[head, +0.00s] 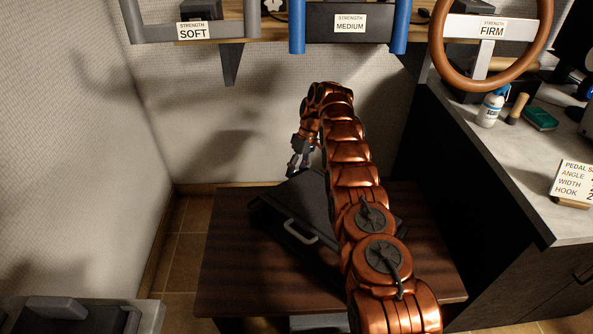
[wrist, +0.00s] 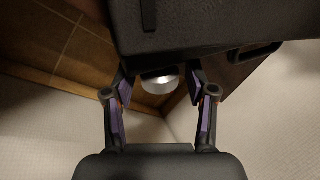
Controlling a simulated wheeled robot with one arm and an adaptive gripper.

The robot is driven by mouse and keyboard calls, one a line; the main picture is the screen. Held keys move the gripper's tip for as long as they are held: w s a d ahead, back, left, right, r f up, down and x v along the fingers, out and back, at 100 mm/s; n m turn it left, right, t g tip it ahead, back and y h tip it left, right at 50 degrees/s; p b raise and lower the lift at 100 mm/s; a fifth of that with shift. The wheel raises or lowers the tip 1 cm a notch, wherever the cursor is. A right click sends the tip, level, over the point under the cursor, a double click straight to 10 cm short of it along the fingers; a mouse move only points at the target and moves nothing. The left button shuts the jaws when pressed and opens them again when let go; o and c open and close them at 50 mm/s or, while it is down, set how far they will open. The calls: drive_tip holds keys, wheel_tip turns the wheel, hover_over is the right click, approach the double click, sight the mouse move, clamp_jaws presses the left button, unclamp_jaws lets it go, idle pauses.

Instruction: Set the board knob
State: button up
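The black board (head: 272,212) lies on a dark wooden table, with a grey handle (head: 300,232) on its near side. My arm covers much of its right part. In the wrist view the board's dark body (wrist: 215,28) fills the top. A round silver knob (wrist: 158,82) sticks out from under its edge. My gripper (wrist: 160,78) is open, its two fingers wide apart, with the knob between the fingertips in the picture. I cannot tell whether a finger touches it. In the head view my gripper (head: 297,166) points down at the board's far edge; the knob is not clear there.
The wooden table (head: 235,275) stands near the back wall. Above it hang controls labelled SOFT (head: 193,31), MEDIUM (head: 349,24) and FIRM (head: 492,29). A counter on the right holds a bottle (head: 491,108) and a pedal card (head: 574,181). Tiled floor is open at left.

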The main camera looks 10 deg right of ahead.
drive_tip(key=shift+o, duration=0.3)
drive_tip(key=shift+s+f+h+b, duration=0.15)
drive_tip(key=shift+h+b, duration=0.25)
drive_tip(key=shift+b, duration=1.35)
drive_tip(key=t+h+b, duration=0.1)
drive_tip(key=b, duration=0.2)
drive_tip(key=shift+a, duration=0.1)
drive_tip(key=shift+h+b, duration=0.3)
drive_tip(key=shift+b, duration=0.45)
drive_tip(key=t+h+b, duration=0.2)
drive_tip(key=b, duration=0.4)
drive_tip(key=shift+s+a, duration=0.1)
drive_tip(key=shift+a, duration=0.05)
drive_tip(key=shift+b, duration=0.4)
